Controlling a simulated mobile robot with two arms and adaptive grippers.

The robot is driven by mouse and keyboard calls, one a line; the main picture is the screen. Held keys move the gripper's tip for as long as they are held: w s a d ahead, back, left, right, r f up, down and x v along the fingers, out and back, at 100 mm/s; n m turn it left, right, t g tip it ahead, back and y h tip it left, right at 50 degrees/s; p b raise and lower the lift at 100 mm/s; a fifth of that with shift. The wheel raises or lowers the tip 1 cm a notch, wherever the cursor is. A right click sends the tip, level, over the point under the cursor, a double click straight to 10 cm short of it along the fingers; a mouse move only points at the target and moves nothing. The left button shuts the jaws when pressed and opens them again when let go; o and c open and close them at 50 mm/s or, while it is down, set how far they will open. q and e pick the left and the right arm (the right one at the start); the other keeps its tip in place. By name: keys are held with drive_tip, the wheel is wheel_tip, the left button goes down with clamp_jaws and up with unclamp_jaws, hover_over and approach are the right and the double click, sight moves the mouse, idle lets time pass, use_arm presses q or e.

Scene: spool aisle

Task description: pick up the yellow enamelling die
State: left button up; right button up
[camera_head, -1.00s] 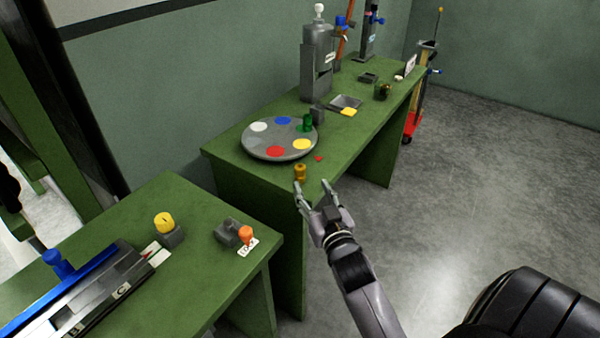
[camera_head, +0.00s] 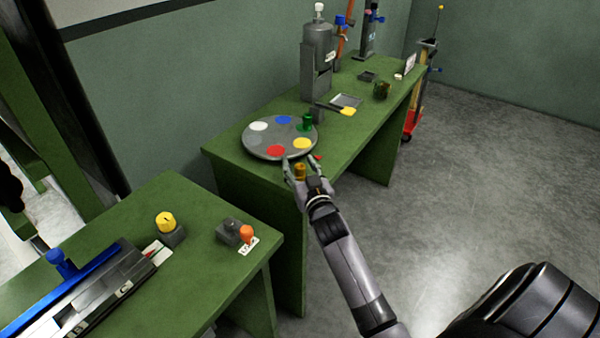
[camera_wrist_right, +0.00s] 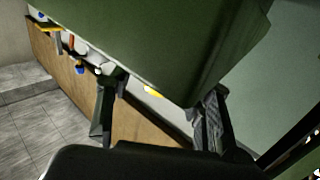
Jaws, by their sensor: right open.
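The yellow enamelling die (camera_head: 300,170), a small amber-yellow spool shape, stands at the near edge of the far green bench, in front of the round colour plate. My right gripper (camera_head: 299,163) is open, with its two fingers on either side of the die in the head view; the palm partly hides the die's lower part. I cannot tell whether the fingers touch it. In the right wrist view the open fingers (camera_wrist_right: 157,112) show with a small yellow patch (camera_wrist_right: 153,90) between them, probably the die. My left gripper is not in view.
The round grey plate (camera_head: 262,150) with coloured spots and a green die (camera_head: 307,122) sits just behind. A small red piece (camera_head: 318,157) lies close to the right finger. A near green bench (camera_head: 205,275) holds a yellow knob (camera_head: 165,221) and an orange knob (camera_head: 247,233).

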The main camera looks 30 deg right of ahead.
drive_tip(key=shift+c, duration=0.3)
clamp_jaws()
drive_tip(key=shift+r, duration=0.15)
idle(0.3)
